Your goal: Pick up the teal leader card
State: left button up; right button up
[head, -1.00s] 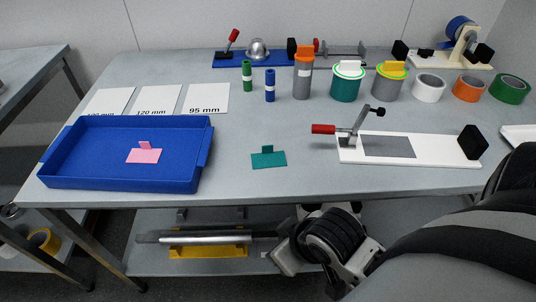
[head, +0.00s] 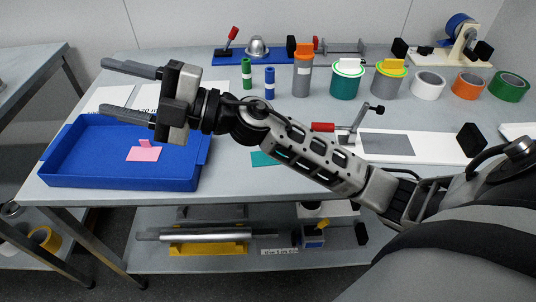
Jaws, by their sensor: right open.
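The teal leader card (head: 262,159) lies on the grey table to the right of the blue tray. My right forearm covers most of it, and only its left part shows. My right gripper (head: 116,90) is open and empty. Its two fingers point left, above the back part of the blue tray, well to the left of the teal card. My left gripper is not in view.
The blue tray (head: 60,178) holds a pink card (head: 144,153). Paper cards lie behind it, partly hidden. A white board with a red-handled clamp (head: 322,127) is at right. Cylinders and tape rolls (head: 427,86) line the back.

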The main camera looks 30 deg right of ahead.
jog(key=d+f+n+g+h, duration=0.4)
jog(key=f+n+g+h, duration=0.35)
jog(key=f+g, duration=0.2)
jog(key=w+d+m+g+h, duration=0.25)
jog(key=d+h, duration=0.85)
jog(key=d, duration=1.1)
jog(key=shift+s+a+f+p, duration=0.15)
jog(key=shift+f+p, duration=0.15)
jog(key=shift+f, duration=2.3)
jog(key=shift+s+a+f+p, duration=0.1)
jog(key=shift+s+f+p, duration=0.2)
jog(key=shift+f, duration=2.3)
jog(key=shift+s+a+f+p, duration=0.1)
jog(key=shift+f+p, duration=0.25)
jog(key=shift+f, duration=2.25)
jog(key=shift+c, duration=0.3)
jog(key=c, duration=0.8)
